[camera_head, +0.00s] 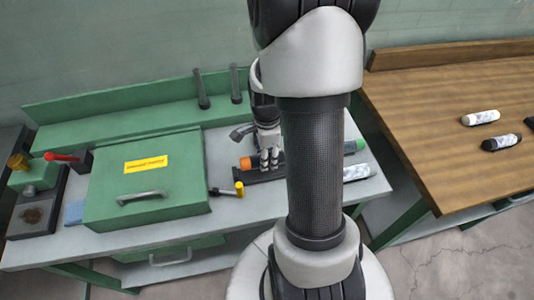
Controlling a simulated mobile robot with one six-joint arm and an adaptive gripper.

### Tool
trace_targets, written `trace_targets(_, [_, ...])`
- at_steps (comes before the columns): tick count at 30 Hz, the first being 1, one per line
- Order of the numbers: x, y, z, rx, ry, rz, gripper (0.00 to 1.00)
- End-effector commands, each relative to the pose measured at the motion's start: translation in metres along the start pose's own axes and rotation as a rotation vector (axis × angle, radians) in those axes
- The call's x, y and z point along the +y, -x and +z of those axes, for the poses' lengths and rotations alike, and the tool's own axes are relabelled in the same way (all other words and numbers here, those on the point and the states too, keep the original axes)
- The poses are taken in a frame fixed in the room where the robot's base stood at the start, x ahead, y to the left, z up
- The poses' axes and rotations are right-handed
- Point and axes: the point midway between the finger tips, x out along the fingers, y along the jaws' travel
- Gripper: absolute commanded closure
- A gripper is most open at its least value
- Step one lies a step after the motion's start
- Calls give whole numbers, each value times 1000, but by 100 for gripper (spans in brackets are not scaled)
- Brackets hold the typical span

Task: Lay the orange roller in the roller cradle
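An orange end of a roller (246,162) shows on the grey workbench top, just left of my gripper. The rest of this roller is hidden behind my gripper and arm. My gripper (269,164) points down over the roller, with its fingers at or just in front of it. I cannot tell whether the fingers are closed on it. A dark, low bar (256,177), perhaps the roller cradle, lies right below the fingers. I cannot tell whether the roller rests in it.
A green-ended dark roller (354,146) and a white mottled roller (357,173) lie right of my arm. Two posts (201,90) rise behind. The wooden table (430,110) holds two more rollers.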

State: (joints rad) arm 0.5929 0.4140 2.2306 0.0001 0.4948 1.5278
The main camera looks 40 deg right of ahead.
Motion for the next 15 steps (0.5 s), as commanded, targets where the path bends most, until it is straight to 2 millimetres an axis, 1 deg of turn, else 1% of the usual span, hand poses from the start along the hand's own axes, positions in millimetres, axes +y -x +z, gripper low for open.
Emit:
trace_targets(1, [0,-6,0,0,0,0,92])
trace_targets(3, [0,-11,0,0,0,0,92])
trace_targets(15, [0,-36,0,0,0,0,92])
